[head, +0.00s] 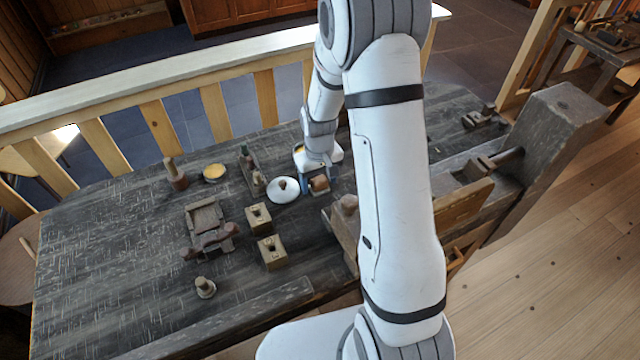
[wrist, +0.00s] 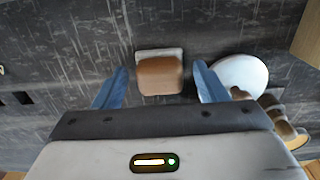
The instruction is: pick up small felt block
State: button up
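The small felt block (wrist: 159,76) has a brown wooden body and a pale grey layer along its far edge in the wrist view. It sits on the dark bench top, between the two finger lines and apart from both fingers. In the head view it shows as a small brown piece (head: 320,184) just under my gripper (head: 316,180). My gripper's blue fingers (wrist: 161,82) are open, one to each side of the block, with a gap on both sides. Whether the fingertips are down at the block's height is hard to tell.
A white round lid with a knob (head: 283,191) stands close to the left of the block; it is at the right in the wrist view (wrist: 240,72). Two wooden blocks with holes (head: 259,217), a wooden plane (head: 251,171) and a yellow-topped tin (head: 214,173) stand further left.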

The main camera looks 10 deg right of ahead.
aim_at(319, 180)
jog(key=c, duration=0.9)
notch_tip(319, 180, up, 10)
jog(key=shift+b, duration=0.5)
jog(key=o, duration=0.4)
jog(key=shift+c, duration=1.4)
